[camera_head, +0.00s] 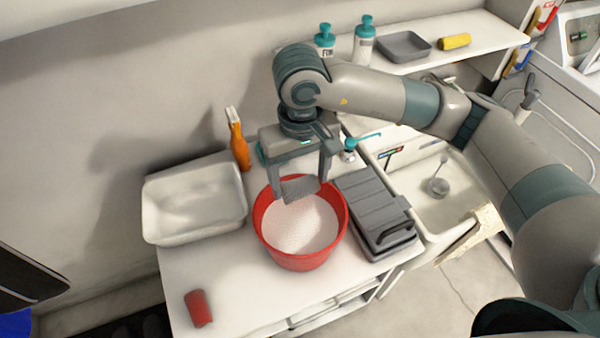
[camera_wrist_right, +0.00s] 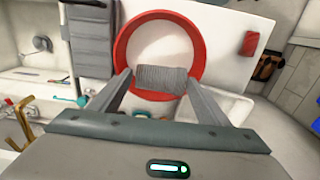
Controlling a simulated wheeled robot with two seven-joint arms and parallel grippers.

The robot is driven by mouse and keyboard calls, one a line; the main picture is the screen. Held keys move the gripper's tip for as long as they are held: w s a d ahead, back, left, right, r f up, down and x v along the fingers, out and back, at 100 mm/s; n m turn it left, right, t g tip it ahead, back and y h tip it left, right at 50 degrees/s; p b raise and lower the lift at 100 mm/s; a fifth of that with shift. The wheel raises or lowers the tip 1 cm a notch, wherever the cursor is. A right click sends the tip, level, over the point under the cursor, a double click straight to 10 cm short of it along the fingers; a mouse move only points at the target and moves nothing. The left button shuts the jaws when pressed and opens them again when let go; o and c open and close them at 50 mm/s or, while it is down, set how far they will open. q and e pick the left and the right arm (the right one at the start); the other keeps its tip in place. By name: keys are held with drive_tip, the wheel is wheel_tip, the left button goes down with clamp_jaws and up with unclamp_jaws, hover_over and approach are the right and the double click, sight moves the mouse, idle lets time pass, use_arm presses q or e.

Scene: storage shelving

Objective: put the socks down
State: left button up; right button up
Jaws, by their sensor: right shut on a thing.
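My right gripper (camera_head: 302,180) is shut on grey ribbed socks (camera_head: 299,188), held between its two fingers. The socks hang over the back part of a red bucket (camera_head: 281,259) that has a pale, speckled inside. In the right wrist view the socks (camera_wrist_right: 162,78) sit between the fingertips of the gripper (camera_wrist_right: 160,82), over the red rim (camera_wrist_right: 121,48). I cannot tell exactly how high above the bucket they are. My left gripper is not in view.
The white table (camera_head: 240,290) bears a white basin (camera_head: 195,235) at left, an orange bottle (camera_head: 237,140), a grey case (camera_head: 375,205) right of the bucket, and a red cup (camera_head: 198,308) at the front. A sink (camera_head: 425,205) is further right. The table's front middle is clear.

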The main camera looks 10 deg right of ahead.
wheel_tip(320, 180, down, 10)
drive_tip(key=b, duration=0.1)
drive_tip(key=shift+r+b, duration=0.25)
drive_tip(key=shift+b, duration=0.1)
idle(0.3)
drive_tip(key=o, duration=1.1)
drive_tip(key=shift+r, duration=0.1)
drive_tip(key=shift+r+p, duration=0.35)
drive_tip(key=shift+r, duration=3.05)
